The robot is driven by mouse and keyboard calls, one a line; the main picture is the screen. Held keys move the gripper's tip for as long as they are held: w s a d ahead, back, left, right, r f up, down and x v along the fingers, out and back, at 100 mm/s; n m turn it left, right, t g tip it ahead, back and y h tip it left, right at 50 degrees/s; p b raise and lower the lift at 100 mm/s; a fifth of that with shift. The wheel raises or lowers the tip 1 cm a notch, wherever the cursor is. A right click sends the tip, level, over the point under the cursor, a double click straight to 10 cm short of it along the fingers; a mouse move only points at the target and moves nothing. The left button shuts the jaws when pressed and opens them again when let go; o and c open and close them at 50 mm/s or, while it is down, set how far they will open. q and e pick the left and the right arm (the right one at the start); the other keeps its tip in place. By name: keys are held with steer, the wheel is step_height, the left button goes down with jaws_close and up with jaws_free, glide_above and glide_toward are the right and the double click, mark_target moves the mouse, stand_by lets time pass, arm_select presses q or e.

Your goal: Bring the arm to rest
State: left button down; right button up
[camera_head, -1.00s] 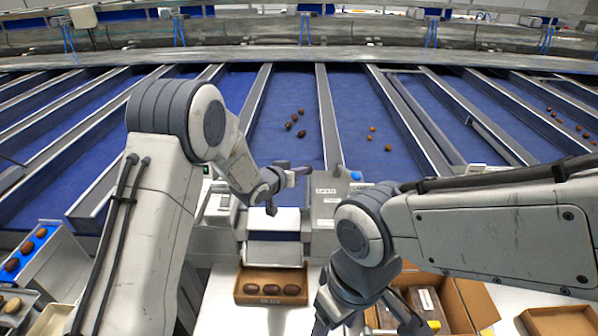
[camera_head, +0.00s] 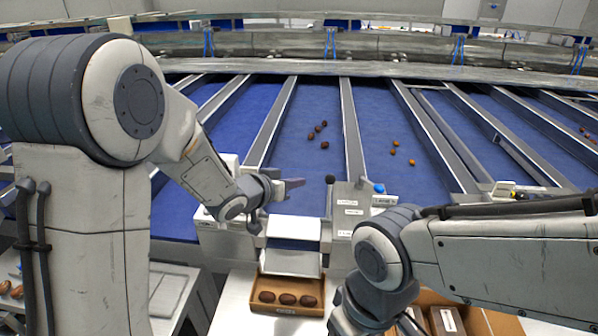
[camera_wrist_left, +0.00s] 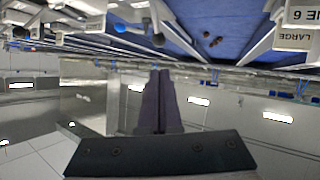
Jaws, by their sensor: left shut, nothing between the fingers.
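My left arm reaches in from the left in the head view. Its gripper (camera_head: 296,184) points right, above the front of the blue lanes, apart from any object. In the left wrist view its two dark fingers (camera_wrist_left: 158,100) are pressed together with nothing between them. My right arm comes in from the right, and its dark wrist hangs down at the bottom edge. The jaws of my right gripper (camera_head: 372,322) are largely cut off or hidden there.
An open cardboard box (camera_head: 475,322) is behind my right wrist. Dark dates (camera_head: 318,134) and amber dates (camera_head: 394,150) lie on separate blue lanes. A black-knobbed lever (camera_head: 330,180) stands close right of my left gripper.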

arm_select(q)
steer(key=s+f+m+g+y+b, duration=0.1)
steer(key=s+f+g+y, duration=0.1)
steer(key=s, duration=0.9)
steer(key=s+f+m+g+y+b, duration=0.1)
steer(key=s+g, duration=0.4)
steer(key=s, duration=0.7)
steer(key=s+d+f+m+g+y+b, duration=0.1)
steer(key=s+f+g+y, duration=0.1)
steer(key=s, duration=1)
steer(key=shift+s+f+m+g+y, duration=0.2)
steer(key=shift+f+m+g+y, duration=0.25)
steer(key=shift+g, duration=0.75)
steer(key=shift+d+f+n, duration=0.1)
steer(key=shift+n, duration=0.15)
